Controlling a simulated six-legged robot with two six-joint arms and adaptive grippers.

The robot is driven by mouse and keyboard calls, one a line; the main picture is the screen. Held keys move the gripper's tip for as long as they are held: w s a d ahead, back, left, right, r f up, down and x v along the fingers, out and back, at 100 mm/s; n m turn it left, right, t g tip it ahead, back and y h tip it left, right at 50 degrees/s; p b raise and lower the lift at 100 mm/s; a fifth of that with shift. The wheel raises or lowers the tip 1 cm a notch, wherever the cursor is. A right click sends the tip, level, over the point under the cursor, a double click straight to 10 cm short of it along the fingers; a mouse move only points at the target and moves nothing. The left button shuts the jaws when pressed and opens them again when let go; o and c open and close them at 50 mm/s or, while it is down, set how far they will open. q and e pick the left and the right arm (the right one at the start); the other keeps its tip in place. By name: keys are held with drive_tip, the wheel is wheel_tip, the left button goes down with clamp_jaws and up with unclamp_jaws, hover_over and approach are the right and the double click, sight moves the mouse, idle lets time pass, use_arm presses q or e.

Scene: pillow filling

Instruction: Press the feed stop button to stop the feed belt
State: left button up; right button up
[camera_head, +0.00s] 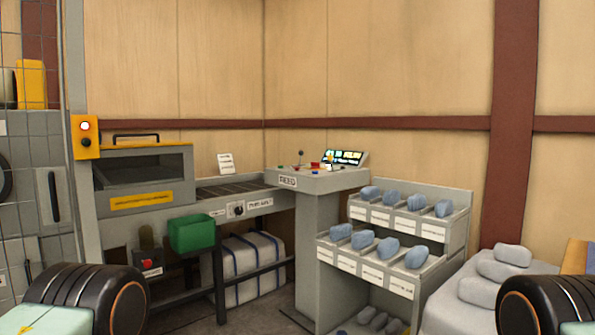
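A grey console (318,181) stands in the middle, with a small label on its front that seems to read FEED. On its top are a small lever (301,158), a red button (315,165), other small coloured controls and a lit screen (345,157). The controls are too small to tell which is the feed stop button. The dark feed belt (232,187) runs left from the console towards a grey machine housing (140,178). Neither of my grippers shows; only dark rounded parts of my body are at the bottom corners.
A second red button (147,264) is on a box below the housing. A grey rack (458,222) with blue-grey items stands right of the console. Wrapped bales (252,267) lie under the belt.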

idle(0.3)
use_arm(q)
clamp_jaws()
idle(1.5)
